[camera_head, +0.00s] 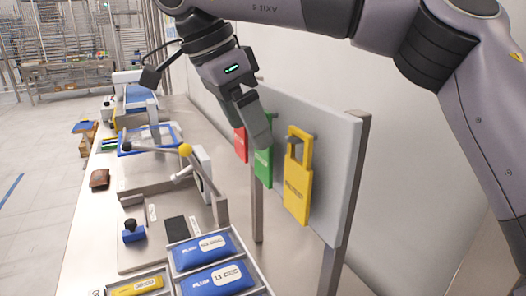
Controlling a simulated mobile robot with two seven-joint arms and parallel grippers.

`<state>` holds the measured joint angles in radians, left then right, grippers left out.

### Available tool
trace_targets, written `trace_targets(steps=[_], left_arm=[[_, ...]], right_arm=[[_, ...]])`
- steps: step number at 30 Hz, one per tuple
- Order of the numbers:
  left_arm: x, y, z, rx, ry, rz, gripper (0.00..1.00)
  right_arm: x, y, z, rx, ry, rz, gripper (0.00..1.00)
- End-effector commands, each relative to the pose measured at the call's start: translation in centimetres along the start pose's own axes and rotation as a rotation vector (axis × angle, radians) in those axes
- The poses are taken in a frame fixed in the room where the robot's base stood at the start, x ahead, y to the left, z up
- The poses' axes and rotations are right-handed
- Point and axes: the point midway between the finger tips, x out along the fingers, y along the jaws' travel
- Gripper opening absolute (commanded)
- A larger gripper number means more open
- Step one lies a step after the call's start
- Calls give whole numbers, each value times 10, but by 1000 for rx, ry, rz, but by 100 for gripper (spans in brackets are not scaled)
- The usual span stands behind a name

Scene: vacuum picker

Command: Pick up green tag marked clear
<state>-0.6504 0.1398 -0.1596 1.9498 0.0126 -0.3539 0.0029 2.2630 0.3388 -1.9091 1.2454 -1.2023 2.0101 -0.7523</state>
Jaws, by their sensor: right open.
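The green tag (263,168) hangs on the grey upright board (335,150), between a red tag and a yellow tag. Part of its upper end is hidden behind my gripper, and its marking is too small to read. My right gripper (260,132) is open, with its fingers pointing down in front of the upper part of the green tag. I cannot tell whether they touch it. My left gripper is not in view.
The red tag (241,144) is close to the left and the yellow tag (298,190) hangs on a peg to the right. A toggle clamp with a yellow knob (186,150) stands on the bench. Trays with blue packs (203,250) lie in front.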

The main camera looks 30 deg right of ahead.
Motion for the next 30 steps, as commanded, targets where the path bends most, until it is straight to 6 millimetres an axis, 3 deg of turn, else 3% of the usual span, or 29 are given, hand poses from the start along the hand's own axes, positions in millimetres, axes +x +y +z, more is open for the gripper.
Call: trace_targets(steps=[10,20,25,30], left_arm=[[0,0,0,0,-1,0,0],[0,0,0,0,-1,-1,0],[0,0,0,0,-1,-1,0],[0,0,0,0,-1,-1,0]], right_arm=[[43,3,-6,-2,-1,4,89],[48,3,-6,0,0,0,89],[48,3,-6,0,0,0,37],[48,3,-6,0,0,0,34]])
